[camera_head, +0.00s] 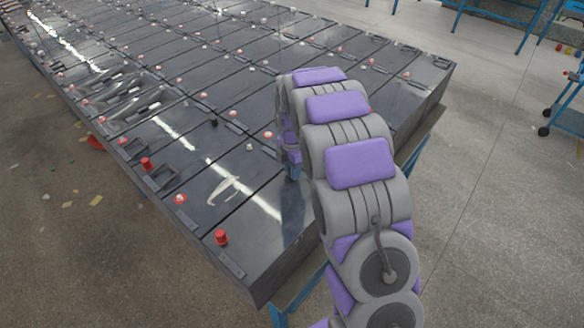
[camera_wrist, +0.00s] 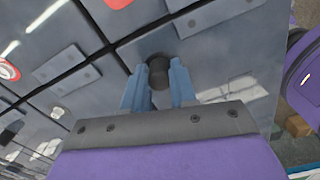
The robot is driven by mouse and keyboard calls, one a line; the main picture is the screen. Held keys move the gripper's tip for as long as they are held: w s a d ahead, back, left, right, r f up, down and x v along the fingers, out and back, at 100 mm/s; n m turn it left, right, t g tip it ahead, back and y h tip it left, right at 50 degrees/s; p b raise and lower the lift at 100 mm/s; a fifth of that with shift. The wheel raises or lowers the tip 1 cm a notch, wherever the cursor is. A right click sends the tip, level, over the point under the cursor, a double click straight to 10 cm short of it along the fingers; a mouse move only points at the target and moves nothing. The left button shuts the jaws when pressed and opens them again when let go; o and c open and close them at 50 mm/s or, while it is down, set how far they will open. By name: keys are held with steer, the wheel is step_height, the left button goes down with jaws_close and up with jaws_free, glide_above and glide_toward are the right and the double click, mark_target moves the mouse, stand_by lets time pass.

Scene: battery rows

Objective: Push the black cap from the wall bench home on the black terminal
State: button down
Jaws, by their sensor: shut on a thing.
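My gripper (camera_wrist: 158,72) is shut on the black cap (camera_wrist: 158,76), which sits between its two blue fingers in the wrist view. The cap is held right by the grey top of a battery (camera_wrist: 235,60). A dark round shape just beyond the cap may be the black terminal or its ring; the cap covers most of it. I cannot tell whether the cap touches the terminal. In the head view my gripper (camera_head: 293,172) is low over the near battery row, mostly hidden by my arm, and the cap is hidden there.
Long rows of grey batteries (camera_head: 170,90) stand on a blue-framed rack. Red caps (camera_head: 221,237) stand on the near row, and a dark cap-like piece (camera_head: 214,122) is further back. A blue cart (camera_head: 570,115) is at the right. The floor (camera_head: 480,170) right of the rack is clear.

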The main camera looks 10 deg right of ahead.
steer(key=shift+f, duration=0.1)
stand_by(0.3)
steer(key=shift+c, duration=1.7)
jaws_free()
steer(key=shift+r+p, duration=1.35)
steer(key=shift+r, duration=2.2)
